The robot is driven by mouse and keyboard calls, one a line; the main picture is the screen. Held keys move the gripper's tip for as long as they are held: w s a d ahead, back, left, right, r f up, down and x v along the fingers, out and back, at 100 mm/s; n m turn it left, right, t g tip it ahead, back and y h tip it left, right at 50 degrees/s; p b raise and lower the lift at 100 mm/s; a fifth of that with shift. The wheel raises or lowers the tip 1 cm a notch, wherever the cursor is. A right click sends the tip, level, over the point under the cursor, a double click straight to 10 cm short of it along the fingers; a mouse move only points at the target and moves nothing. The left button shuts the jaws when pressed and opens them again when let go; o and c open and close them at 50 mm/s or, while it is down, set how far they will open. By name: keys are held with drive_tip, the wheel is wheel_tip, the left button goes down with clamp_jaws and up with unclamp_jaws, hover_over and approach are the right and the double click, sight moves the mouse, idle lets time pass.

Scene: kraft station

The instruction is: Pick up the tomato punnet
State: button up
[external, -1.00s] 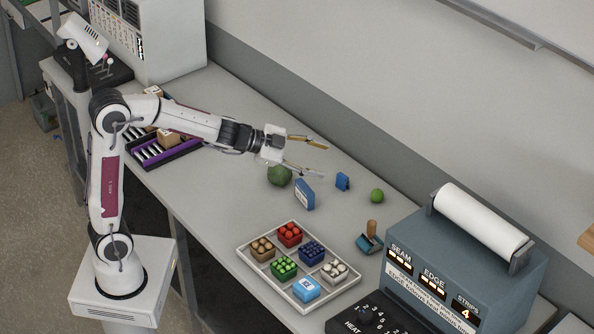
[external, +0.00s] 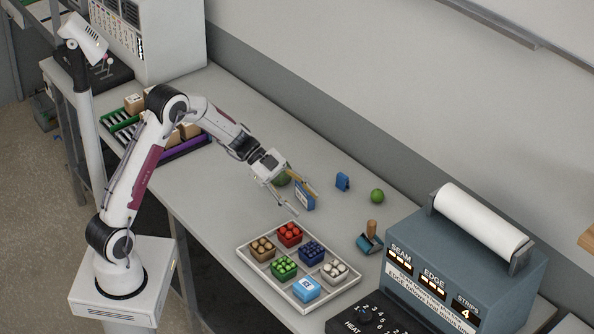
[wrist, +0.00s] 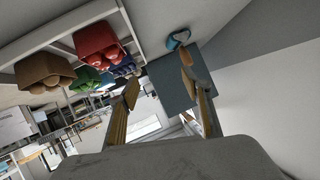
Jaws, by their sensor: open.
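The tomato punnet (external: 289,235) is a small red box with round red tomatoes, standing in the back corner of a white tray (external: 251,272). In the wrist view the red punnet (wrist: 95,42) shows at upper left, between a brown punnet (wrist: 42,70) and a blue one (wrist: 122,64). My gripper (external: 305,203) is open and empty, tilted downward, above the table behind the tray and apart from the punnet. In the wrist view its two fingers (wrist: 160,115) are spread with nothing between them.
The tray also holds green (external: 284,267), white (external: 335,270) and light blue (external: 306,289) items. A blue box (external: 305,197) stands close by my gripper. A green ball (external: 377,196) and a blue-grey sealing machine (external: 450,262) are to the right. The table left of the tray is clear.

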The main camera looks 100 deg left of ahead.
sight(283, 226)
drive_tip(key=s+f+h, duration=0.1)
drive_tip(key=s, duration=0.1)
drive_tip(key=s+f+g+h, duration=0.1)
drive_tip(key=s+f, duration=0.1)
drive_tip(key=s, duration=0.1)
drive_tip(key=s+f+h, duration=0.1)
drive_tip(key=s+f, duration=0.1)
drive_tip(key=shift+s+d+g+h, duration=0.15)
drive_tip(key=shift+s+g+h, duration=0.05)
drive_tip(key=shift+g+h, duration=0.1)
drive_tip(key=shift+s+f, duration=0.15)
drive_tip(key=shift+f, duration=0.4)
drive_tip(key=shift+x, duration=1.3)
